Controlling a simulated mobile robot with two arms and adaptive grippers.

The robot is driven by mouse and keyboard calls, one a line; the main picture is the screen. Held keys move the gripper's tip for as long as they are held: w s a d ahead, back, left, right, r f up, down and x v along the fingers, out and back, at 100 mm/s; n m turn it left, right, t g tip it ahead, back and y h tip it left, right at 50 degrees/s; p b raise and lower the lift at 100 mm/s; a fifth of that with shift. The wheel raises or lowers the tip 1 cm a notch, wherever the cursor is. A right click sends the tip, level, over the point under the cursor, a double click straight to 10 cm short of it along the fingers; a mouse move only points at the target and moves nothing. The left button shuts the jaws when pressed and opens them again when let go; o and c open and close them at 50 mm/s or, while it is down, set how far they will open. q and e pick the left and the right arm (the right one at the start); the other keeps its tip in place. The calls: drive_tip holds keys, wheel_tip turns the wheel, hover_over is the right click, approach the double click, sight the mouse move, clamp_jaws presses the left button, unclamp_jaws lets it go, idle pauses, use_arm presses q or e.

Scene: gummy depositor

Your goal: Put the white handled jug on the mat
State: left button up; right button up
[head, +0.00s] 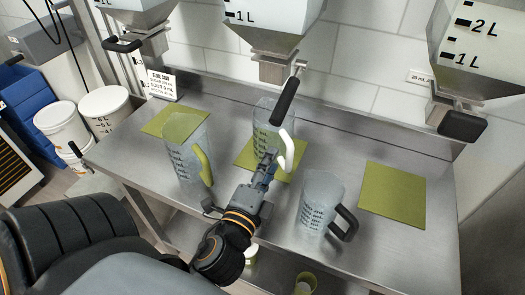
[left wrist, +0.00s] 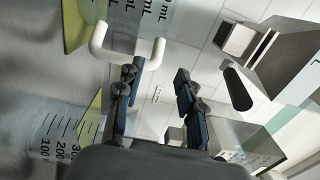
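The clear jug with the white handle (head: 286,152) is at the middle of the bench, under the middle hopper. It is upright and seems to stand at the middle green mat (head: 245,157); its base is partly hidden by my gripper. My left gripper (head: 268,160) is just in front of its handle. In the left wrist view the fingers (left wrist: 158,80) are apart, with the white handle (left wrist: 129,48) close to the fingertips. I cannot tell whether they touch it. My right gripper is not in view.
A green-handled jug (head: 183,160) stands left, by another green mat (head: 160,127). A black-handled jug (head: 318,203) stands right, near the front. The right mat (head: 392,195) is bare. Hoppers (head: 270,20) with black levers hang above. White buckets (head: 62,123) are at left.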

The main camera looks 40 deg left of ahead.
use_arm(q)
drive_tip(key=p+v, duration=0.1)
drive_tip(key=v, duration=0.3)
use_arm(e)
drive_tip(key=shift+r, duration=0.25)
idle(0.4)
